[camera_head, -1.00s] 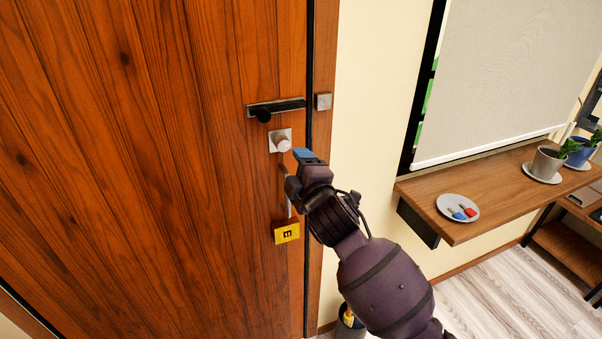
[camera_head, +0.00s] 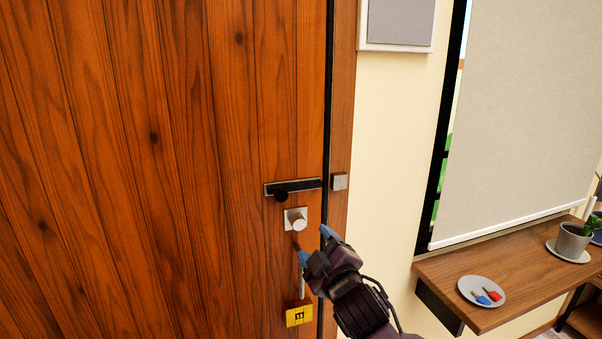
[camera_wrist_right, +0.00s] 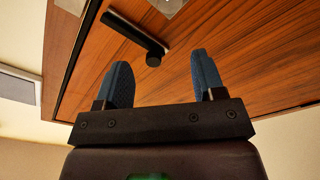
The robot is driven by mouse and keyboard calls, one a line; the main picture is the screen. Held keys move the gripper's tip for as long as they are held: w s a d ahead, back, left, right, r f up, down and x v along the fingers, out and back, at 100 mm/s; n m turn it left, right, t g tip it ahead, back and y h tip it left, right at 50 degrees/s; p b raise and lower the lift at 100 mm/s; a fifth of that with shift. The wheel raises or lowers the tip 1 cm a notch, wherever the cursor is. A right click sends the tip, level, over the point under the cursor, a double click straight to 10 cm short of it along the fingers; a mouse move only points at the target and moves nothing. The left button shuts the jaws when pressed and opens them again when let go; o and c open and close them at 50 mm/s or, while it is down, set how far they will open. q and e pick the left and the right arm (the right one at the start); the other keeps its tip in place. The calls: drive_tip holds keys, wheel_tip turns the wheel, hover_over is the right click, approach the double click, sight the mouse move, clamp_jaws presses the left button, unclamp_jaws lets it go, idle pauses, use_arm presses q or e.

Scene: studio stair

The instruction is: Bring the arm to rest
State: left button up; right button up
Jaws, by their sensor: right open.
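My right gripper (camera_head: 312,246) is in front of the right side of a wooden door (camera_head: 150,160), just below a silver knob (camera_head: 297,220) on a square plate. Its blue fingers are apart with nothing between them; they also show spread in the right wrist view (camera_wrist_right: 158,82). A dark lever handle (camera_head: 292,187) sits above the knob and shows in the wrist view (camera_wrist_right: 138,35). A yellow padlock-like block (camera_head: 298,313) hangs below, beside my right wrist. My left gripper is in neither view.
A small grey block (camera_head: 339,181) is on the door frame. A wooden shelf (camera_head: 450,285) on the right holds a plate (camera_head: 476,283) with red and blue items and a potted plant (camera_head: 574,238). A blind (camera_head: 520,120) hangs above it.

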drive_tip(key=s+d+f+m+g+h, duration=0.1)
drive_tip(key=s+d+f+m+h, duration=0.1)
drive_tip(key=s+d+f+m, duration=0.5)
drive_tip(key=s+d+f+m+g+h, duration=0.15)
drive_tip(key=s+d+f+m, duration=0.25)
drive_tip(key=d+f, duration=0.6)
drive_tip(key=s+d+f+m+g+h, duration=0.1)
drive_tip(key=s+d+f, duration=0.2)
drive_tip(key=s+f, duration=0.5)
drive_tip(key=s+d+f+m+g+h+b, duration=0.1)
drive_tip(key=s+d+f, duration=0.3)
drive_tip(key=s+f, duration=0.4)
drive_tip(key=shift+s+f+m+g+h, duration=0.35)
drive_tip(key=shift+s+g+h, duration=0.4)
drive_tip(key=shift+s, duration=0.35)
